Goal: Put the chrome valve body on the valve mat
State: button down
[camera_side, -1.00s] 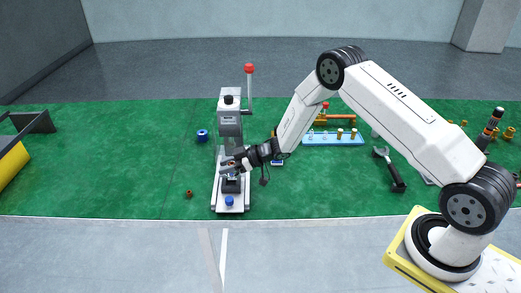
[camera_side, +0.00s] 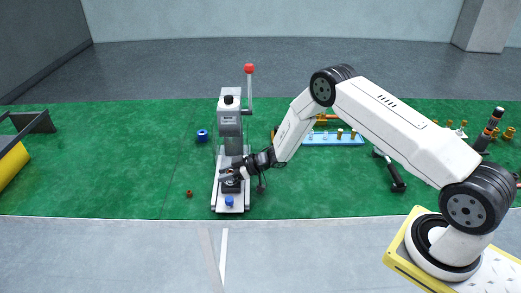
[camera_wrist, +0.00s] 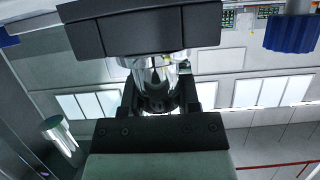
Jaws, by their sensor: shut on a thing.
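My gripper (camera_side: 228,173) is at the lower front of the press, just above its base. In the wrist view my gripper (camera_wrist: 157,98) is shut on a shiny chrome part, which looks like the chrome valve body (camera_wrist: 150,72). Dark parts of the gripper hide much of it. In the side view the held part is too small and covered to make out. I cannot pick out the valve mat with certainty in either view.
The press (camera_side: 230,125) has a red-knobbed lever (camera_side: 249,69). A blue cap (camera_side: 229,201) is on its front base. A blue ring (camera_side: 202,135) and a small orange ring (camera_side: 189,193) lie left. A light-blue rack (camera_side: 345,138) and black-handled tool (camera_side: 397,184) are right.

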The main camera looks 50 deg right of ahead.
jog(key=shift+f, duration=0.15)
jog(key=shift+c, duration=1.6)
grip_release()
jog(key=shift+v, duration=3.9)
jog(key=shift+o, duration=0.4)
jog(key=shift+w, duration=0.1)
